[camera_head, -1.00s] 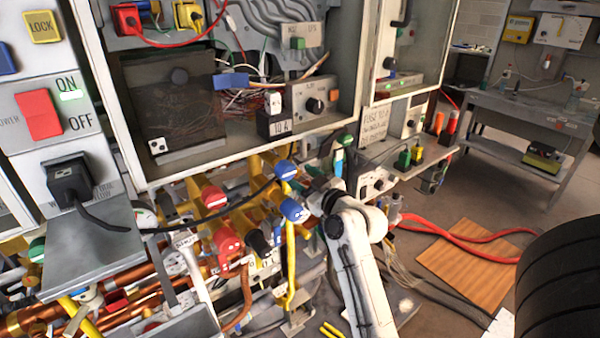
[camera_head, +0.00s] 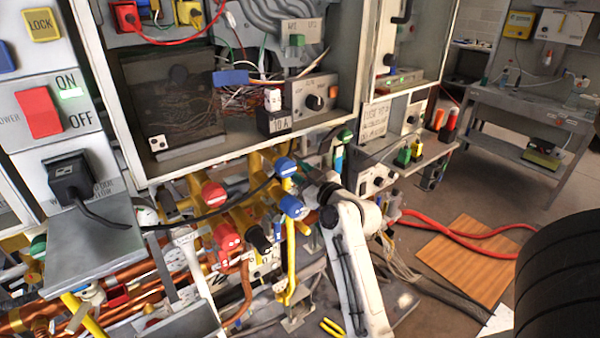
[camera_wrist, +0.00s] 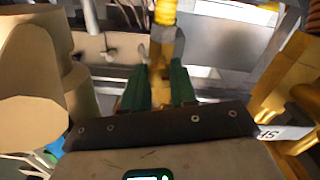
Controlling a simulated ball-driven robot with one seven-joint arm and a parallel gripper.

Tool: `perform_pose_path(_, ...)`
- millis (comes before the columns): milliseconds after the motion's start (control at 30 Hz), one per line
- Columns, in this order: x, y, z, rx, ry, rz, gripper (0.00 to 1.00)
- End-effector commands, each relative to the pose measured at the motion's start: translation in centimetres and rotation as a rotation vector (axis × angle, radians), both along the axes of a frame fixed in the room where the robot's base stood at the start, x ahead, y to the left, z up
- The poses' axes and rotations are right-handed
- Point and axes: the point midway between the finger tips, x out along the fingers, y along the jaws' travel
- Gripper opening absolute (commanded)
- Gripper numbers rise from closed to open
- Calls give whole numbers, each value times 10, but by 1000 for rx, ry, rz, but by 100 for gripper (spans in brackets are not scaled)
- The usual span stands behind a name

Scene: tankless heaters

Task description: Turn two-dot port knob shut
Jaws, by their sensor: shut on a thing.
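My gripper (camera_wrist: 160,88) shows in the wrist view with its two dark green fingers shut on a yellow part (camera_wrist: 160,82), in line with a yellow pipe. In the head view my white arm reaches up to the valve cluster, and the wrist hides the fingertips. A blue knob (camera_head: 285,167) and a second blue knob (camera_head: 293,207) are just left of the wrist. A red knob (camera_head: 214,194) and a lower red knob (camera_head: 227,236) are farther left. Pale marks show on some knobs, but I cannot count dots or tell which is the two-dot one.
Yellow pipes (camera_head: 291,260) and copper pipes crowd the space around the knobs. A black cable (camera_head: 215,218) crosses in front of them. The heater cabinet (camera_head: 250,150) overhangs above. Red hoses (camera_head: 470,236) and a wooden board (camera_head: 462,262) lie on the floor at right.

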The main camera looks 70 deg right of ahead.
Motion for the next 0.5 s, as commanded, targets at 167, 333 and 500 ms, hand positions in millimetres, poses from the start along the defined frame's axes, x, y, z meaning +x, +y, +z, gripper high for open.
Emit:
perform_pose_path(167, 0, 0, 0, 1, 0, 1, 0)
perform_pose_path(333, 0, 0, 0, 23, -14, 2, 0)
perform_pose_path(500, 0, 0, 0, 90, -55, 1, 0)
